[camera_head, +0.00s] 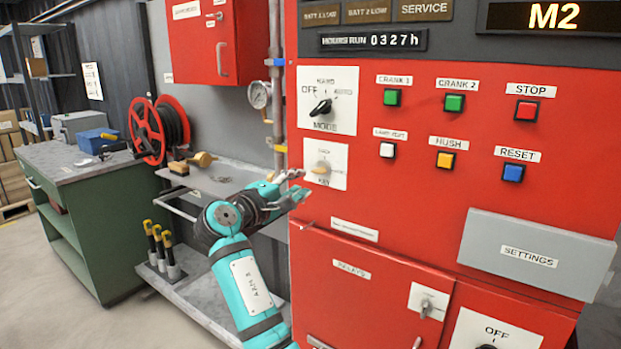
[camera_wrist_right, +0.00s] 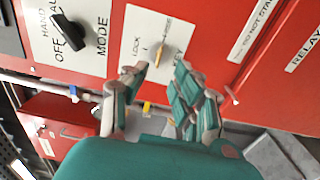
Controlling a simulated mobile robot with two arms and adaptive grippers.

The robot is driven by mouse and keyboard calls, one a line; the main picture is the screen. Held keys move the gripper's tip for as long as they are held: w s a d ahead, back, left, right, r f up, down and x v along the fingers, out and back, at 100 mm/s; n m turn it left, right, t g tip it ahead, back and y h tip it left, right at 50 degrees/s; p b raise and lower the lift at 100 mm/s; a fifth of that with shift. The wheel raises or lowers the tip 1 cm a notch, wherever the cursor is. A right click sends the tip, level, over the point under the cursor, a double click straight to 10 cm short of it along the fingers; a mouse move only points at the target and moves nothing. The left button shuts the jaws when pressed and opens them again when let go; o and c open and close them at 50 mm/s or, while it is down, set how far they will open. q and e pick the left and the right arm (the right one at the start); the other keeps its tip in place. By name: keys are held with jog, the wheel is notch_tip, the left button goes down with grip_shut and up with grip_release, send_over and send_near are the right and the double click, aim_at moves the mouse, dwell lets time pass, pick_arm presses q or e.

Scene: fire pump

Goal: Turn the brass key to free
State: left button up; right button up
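The brass key (camera_head: 321,168) sits in a white plate marked KEY on the red panel, left of the button rows. It also shows in the right wrist view (camera_wrist_right: 161,54), where the word LOCK is readable beside it and the other marking is too small to read surely. My right gripper (camera_head: 299,184) is just left of and slightly below the key plate. In the right wrist view its fingers (camera_wrist_right: 162,69) are spread, with the key seen in the gap beyond the tips. The gripper is empty and seems apart from the key. My left gripper is not in view.
The black MODE knob (camera_head: 321,107) is just above the key plate. Coloured push buttons (camera_head: 454,103) are to the right. A grey SETTINGS box (camera_head: 535,256) juts out at lower right. A pipe with a gauge (camera_head: 259,94) and a metal shelf (camera_head: 215,180) stand left of the panel.

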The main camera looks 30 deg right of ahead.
jog(key=v, duration=0.3)
jog(key=shift+s+a, duration=0.1)
jog(key=shift+a, duration=0.15)
jog(key=shift+f, duration=0.1)
